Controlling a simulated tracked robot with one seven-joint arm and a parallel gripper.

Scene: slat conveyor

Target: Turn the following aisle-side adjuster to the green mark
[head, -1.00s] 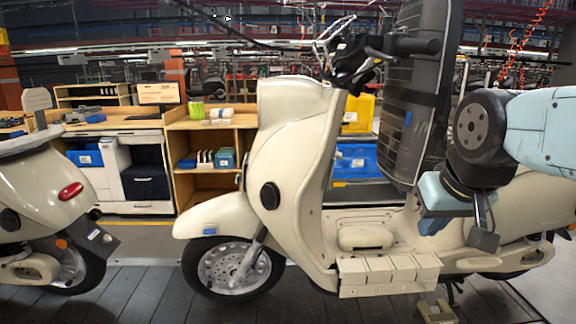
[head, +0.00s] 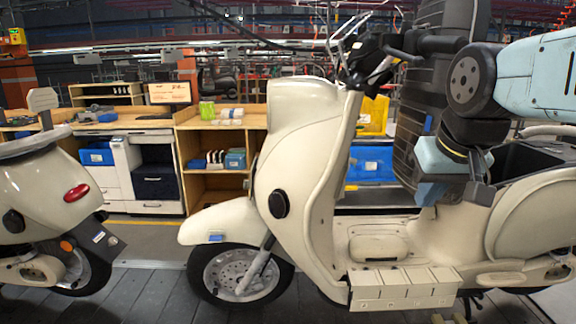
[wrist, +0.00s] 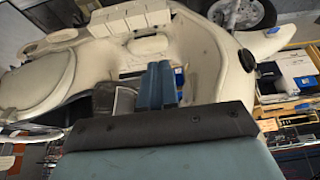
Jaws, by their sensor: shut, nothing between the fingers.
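A cream scooter (head: 300,150) stands on the slat conveyor, its front wheel to the left. A round black disc (head: 278,203) sits on its front side and also shows in the wrist view (wrist: 247,60). I cannot tell whether it is the adjuster, and I make out no green mark. A second cream scooter (head: 45,185) stands at the left, partly cut off. My gripper (head: 430,192) hangs above the first scooter's footboard, apart from the black disc. In the wrist view, the two blue fingers of my gripper (wrist: 155,85) lie side by side, shut and empty.
A wooden shelf (head: 215,150) and a white cabinet (head: 128,170) stand behind the scooters. Blue (head: 370,162) and yellow (head: 373,115) bins are behind the footboard. A pale box-like row (head: 400,288) runs along the scooter's near side. Dark slats (head: 150,295) are bare between the scooters.

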